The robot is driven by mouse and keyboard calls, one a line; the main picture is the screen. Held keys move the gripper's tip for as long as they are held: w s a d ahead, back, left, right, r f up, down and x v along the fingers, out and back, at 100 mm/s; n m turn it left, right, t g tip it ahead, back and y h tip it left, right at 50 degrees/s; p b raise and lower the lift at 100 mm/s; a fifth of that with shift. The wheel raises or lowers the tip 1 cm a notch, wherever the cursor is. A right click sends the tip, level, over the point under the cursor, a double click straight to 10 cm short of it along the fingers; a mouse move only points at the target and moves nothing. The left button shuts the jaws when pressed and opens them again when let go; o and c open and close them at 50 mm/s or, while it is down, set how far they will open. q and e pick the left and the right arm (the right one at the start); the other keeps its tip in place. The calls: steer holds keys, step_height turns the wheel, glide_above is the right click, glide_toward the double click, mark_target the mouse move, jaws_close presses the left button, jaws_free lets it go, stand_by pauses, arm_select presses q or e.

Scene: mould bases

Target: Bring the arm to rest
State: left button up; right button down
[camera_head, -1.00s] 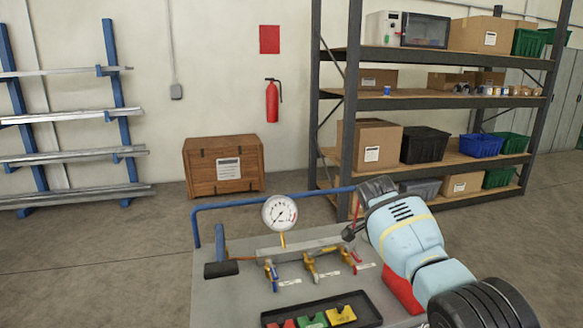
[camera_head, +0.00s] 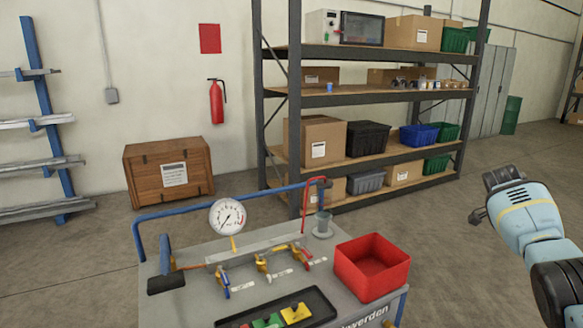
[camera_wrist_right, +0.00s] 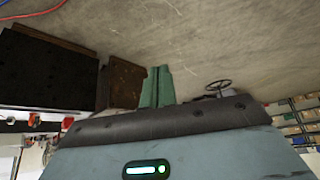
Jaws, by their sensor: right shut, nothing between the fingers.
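My right arm (camera_head: 530,225) comes in from the right edge in the head view. It is light blue with dark joints and hangs in the air to the right of the grey bench (camera_head: 190,302), apart from it. My right gripper (camera_head: 477,216) is at its dark far end, shut and empty; its fingers are small and hard to make out. In the right wrist view my own light blue and dark housing (camera_wrist_right: 165,140) fills the lower part. My left gripper is not in view.
The bench carries a gauge (camera_head: 228,216), several valves, a red bin (camera_head: 370,268) and a black tray (camera_head: 323,308). A blue rail (camera_head: 200,203) runs along its back. A shelf rack (camera_head: 294,110) and a wooden crate (camera_head: 168,176) stand behind. The floor (camera_head: 425,235) between bench and arm is clear.

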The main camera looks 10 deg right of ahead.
steer(key=s+a+f+n+t+h, duration=0.1)
steer(key=s+a+f+n+t, duration=0.2)
steer(key=f+n, duration=0.75)
steer(key=s+a+f+n+t+h, duration=0.1)
steer(key=a+f+n+t, duration=0.3)
steer(key=f, duration=1.4)
steer(key=s+a+f+n+t+y, duration=0.1)
steer(key=s+a+f+n+y, duration=0.3)
steer(key=s+a, duration=0.5)
steer(key=s+a+f+n+t+y, duration=0.1)
steer(key=s+a+f+n+y, duration=0.1)
steer(key=s+a+f+n, duration=0.6)
steer(key=s+a+r+n+y, duration=0.1)
steer(key=s+a+r+y, duration=0.1)
steer(key=s+a, duration=0.45)
steer(key=s+a+r+n+y, duration=0.1)
steer(key=s+a+r+y, duration=0.15)
steer(key=s+a, duration=0.35)
steer(key=s+a+m+t, duration=0.1)
steer(key=a+m, duration=0.4)
steer(key=a, duration=0.5)
steer(key=shift+s+a+r+t+h, duration=0.25)
steer(key=shift+a+r+t+h, duration=0.05)
steer(key=shift+a+h, duration=0.05)
